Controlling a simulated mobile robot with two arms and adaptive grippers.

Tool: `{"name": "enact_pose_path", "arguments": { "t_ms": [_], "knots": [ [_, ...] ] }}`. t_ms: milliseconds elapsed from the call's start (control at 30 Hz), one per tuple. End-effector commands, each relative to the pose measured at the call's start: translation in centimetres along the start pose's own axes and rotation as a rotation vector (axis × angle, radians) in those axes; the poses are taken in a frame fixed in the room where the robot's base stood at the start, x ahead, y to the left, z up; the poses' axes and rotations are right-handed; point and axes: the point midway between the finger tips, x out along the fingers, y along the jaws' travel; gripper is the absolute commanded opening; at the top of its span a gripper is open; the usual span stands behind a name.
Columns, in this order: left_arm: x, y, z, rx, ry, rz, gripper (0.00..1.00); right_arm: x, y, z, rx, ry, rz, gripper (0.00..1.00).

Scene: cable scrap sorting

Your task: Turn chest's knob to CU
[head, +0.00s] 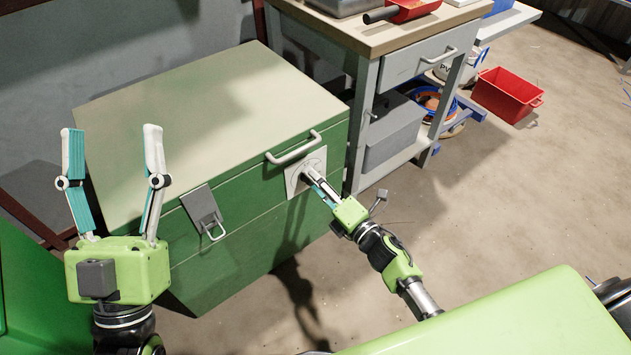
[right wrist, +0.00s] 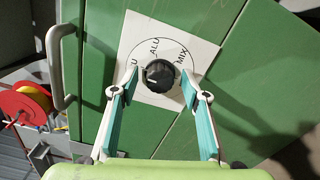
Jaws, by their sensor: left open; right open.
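The green chest (head: 240,235) with a pale lid stands against the wall. Its white dial plate (head: 292,183) is on the front, below a handle. In the right wrist view the black knob (right wrist: 160,74) sits on this dial plate (right wrist: 135,36). ALU and MIX are readable; the left label shows only a U, the rest hidden by a finger. A small pale mark is on the knob's left side. My right gripper (head: 311,176) is open, its fingertips either side of the knob with gaps. My left gripper (head: 112,130) is open and empty, raised left of the chest's front.
A metal latch (head: 203,208) and a handle (head: 293,148) stick out from the chest's front. A grey workbench (head: 418,60) stands close to its right. A red crate (head: 506,95) is on the floor farther right, with open floor in front.

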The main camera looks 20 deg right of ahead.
Motion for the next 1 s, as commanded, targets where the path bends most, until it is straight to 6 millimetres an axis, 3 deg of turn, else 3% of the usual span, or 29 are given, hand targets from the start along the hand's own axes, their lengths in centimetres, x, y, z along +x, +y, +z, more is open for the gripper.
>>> {"name": "enact_pose_path", "arguments": {
  "t_ms": [600, 1000],
  "knots": [
    [0.0, 0.0, 0.0, 0.001, 0.0, 0.0, 0.6, -10.6, -0.2, -0.1, 0.0, 0.001, -0.004, 0.42],
    [0.0, 0.0, 0.0, 0.001, 0.001, 0.0, 0.6, -11.8, -0.1, 0.0, 0.0, 0.001, -0.002, 0.42]
  ]
}}
